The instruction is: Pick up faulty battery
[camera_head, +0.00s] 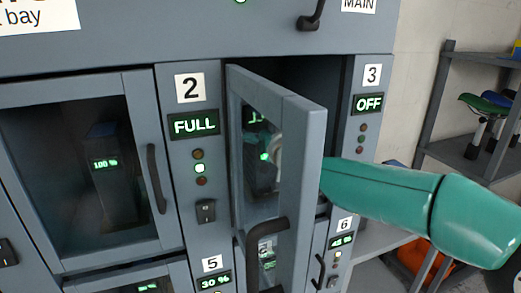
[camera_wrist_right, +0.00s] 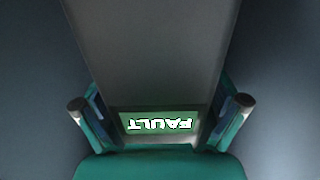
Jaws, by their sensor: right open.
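The faulty battery (camera_wrist_right: 152,50) is a dark grey block with a lit green display reading FAULT, upside down in the right wrist view. My right gripper (camera_wrist_right: 160,106) is open, with one finger on each side of the battery's display end. I cannot tell whether the fingers touch it. In the head view my teal right arm reaches from the right behind the open glass door (camera_head: 312,145) into the bay beside the panel marked 3 and OFF (camera_head: 368,104). The door hides most of the gripper and battery there. My left gripper is not in view.
The open door, with its dark handle (camera_head: 262,240), stands out between my arm and panel 2 (camera_head: 190,87), which reads FULL. A closed bay at left holds a battery (camera_head: 108,178) showing 100 %. A shelf (camera_head: 470,160) with bike saddles stands at right.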

